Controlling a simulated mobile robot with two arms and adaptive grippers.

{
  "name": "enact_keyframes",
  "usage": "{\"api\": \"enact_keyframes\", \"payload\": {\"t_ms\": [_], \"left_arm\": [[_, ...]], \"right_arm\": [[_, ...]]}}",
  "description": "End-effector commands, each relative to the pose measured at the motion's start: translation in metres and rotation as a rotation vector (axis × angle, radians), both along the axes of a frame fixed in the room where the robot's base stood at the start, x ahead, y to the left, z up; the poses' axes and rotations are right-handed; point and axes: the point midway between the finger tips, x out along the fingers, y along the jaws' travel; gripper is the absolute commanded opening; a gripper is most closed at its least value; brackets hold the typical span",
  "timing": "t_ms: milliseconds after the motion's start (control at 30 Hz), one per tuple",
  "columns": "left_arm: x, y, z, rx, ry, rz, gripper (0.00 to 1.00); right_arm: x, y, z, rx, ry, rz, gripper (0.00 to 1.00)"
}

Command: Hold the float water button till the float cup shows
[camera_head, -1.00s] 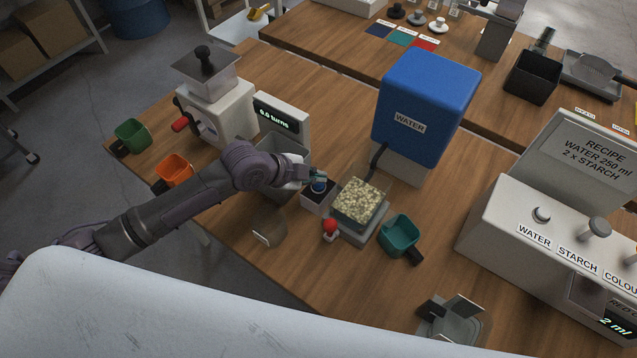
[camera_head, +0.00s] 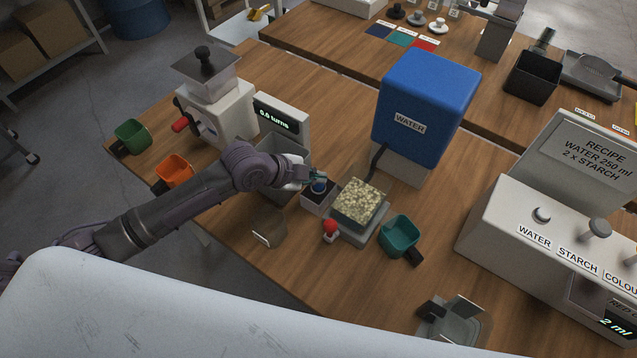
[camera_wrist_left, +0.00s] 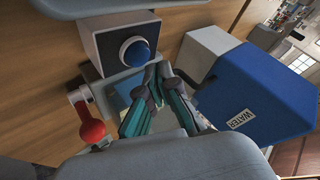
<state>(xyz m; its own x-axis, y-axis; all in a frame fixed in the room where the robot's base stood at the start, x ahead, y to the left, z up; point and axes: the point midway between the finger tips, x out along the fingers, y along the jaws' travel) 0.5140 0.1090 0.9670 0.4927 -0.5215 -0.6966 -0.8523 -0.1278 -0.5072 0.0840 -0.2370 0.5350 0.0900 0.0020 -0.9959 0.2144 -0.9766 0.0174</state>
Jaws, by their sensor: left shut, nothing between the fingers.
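The float water button (camera_head: 319,187) is a blue round cap on a small dark-topped box. In the left wrist view it shows as a blue dome with a pale ring (camera_wrist_left: 135,51). My left gripper (camera_head: 317,176) is shut and empty, its fingertips right at the button; I cannot tell whether they press it. The shut teal fingers also show in the left wrist view (camera_wrist_left: 160,72). Beside the button box is a square tank (camera_head: 360,203) with pale speckled lumps at its top. I cannot make out a float cup in it. My right gripper is not in view.
A red-knobbed lever (camera_head: 330,230) and a teal scoop (camera_head: 398,235) sit close to the tank. The blue WATER dispenser (camera_head: 424,105) stands behind it. A grinder (camera_head: 215,110), an orange scoop (camera_head: 174,170) and a green scoop (camera_head: 132,135) are at left.

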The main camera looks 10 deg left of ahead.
Motion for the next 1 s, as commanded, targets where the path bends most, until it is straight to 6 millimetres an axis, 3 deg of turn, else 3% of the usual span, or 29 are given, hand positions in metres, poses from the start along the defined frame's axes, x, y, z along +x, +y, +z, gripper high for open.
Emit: {"api": "enact_keyframes", "payload": {"t_ms": [1000], "left_arm": [[0.0,0.0,-0.013,0.001,0.0,0.001,0.0]], "right_arm": [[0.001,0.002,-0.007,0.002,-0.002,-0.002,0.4]]}}
